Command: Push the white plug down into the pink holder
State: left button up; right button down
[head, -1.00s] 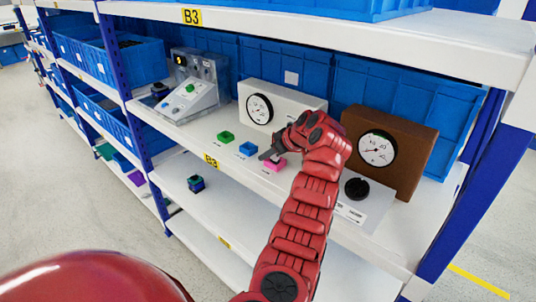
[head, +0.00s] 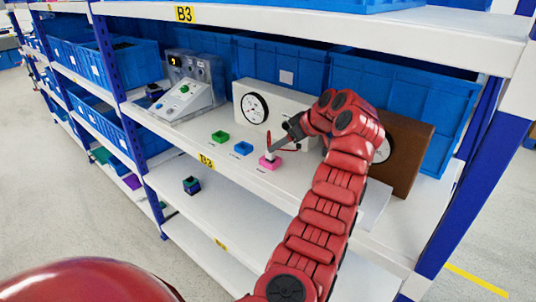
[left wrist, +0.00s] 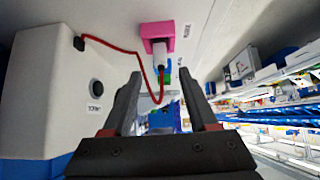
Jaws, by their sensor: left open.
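The pink holder (head: 270,163) sits on the middle shelf near its front edge, and it also shows in the left wrist view (left wrist: 153,30). The white plug (left wrist: 157,60) stands at the holder's opening, its white body sticking out. I cannot tell how deep it sits. A red cable (left wrist: 112,48) runs from the plug to the white box. My left gripper (left wrist: 161,100) is open and empty, its two fingers apart and pointing toward the plug without visibly touching it. In the head view the gripper (head: 284,141) is just above and right of the holder. My right gripper is out of view.
Green (head: 220,136) and blue (head: 243,148) holders stand left of the pink one. Behind are a white gauge box (head: 285,97) and a grey control panel (head: 184,102). A brown gauge box (head: 413,150) is partly hidden by my arm. Blue crates line the back.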

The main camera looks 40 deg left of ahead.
pick_arm(q)
jog(key=b+v, duration=0.1)
jog(key=v, duration=0.6)
jog(key=shift+d+r, duration=0.2)
jog(key=shift+r, duration=0.25)
